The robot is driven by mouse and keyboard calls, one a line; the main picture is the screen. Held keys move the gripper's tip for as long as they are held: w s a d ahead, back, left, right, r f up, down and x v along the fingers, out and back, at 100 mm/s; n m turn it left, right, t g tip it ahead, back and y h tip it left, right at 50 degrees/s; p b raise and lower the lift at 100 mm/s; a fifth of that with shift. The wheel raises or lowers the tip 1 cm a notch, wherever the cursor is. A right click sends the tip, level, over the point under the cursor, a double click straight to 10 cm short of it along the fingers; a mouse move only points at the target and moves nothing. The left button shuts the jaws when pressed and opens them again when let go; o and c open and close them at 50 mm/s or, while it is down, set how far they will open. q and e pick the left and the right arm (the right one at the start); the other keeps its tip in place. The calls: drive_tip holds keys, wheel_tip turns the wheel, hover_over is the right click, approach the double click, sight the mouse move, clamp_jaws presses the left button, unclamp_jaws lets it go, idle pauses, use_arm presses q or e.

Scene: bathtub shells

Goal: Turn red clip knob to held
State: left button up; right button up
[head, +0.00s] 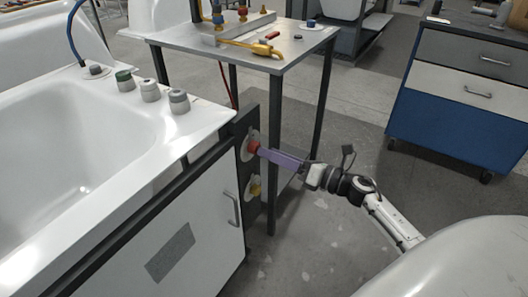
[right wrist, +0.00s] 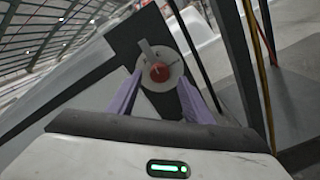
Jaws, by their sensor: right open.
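The red clip knob (head: 253,146) sits on a pale round plate on the dark end panel of the tub stand. The same red knob (right wrist: 160,73) shows near the middle of the right wrist view, with a pale bar on its plate above it. My right gripper (head: 264,153) reaches in from the right with its purple fingers pointing at the knob. In the right wrist view the right gripper (right wrist: 160,84) is open, one finger to each side of the knob. I cannot tell whether the fingers touch it. My left gripper is not in view.
A yellow knob (head: 255,189) sits just below on the same panel. A metal table (head: 290,55) with tools stands behind, its legs close to my right gripper. A white bathtub (head: 75,140) is at left. A blue drawer cabinet (head: 450,125) stands at right. Floor between is clear.

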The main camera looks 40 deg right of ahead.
sight(254, 148)
drive_tip(key=x, duration=0.3)
drive_tip(key=shift+w+a, duration=0.1)
drive_tip(key=shift+w, duration=0.1)
drive_tip(key=c, duration=1.1)
drive_tip(key=shift+o, duration=0.2)
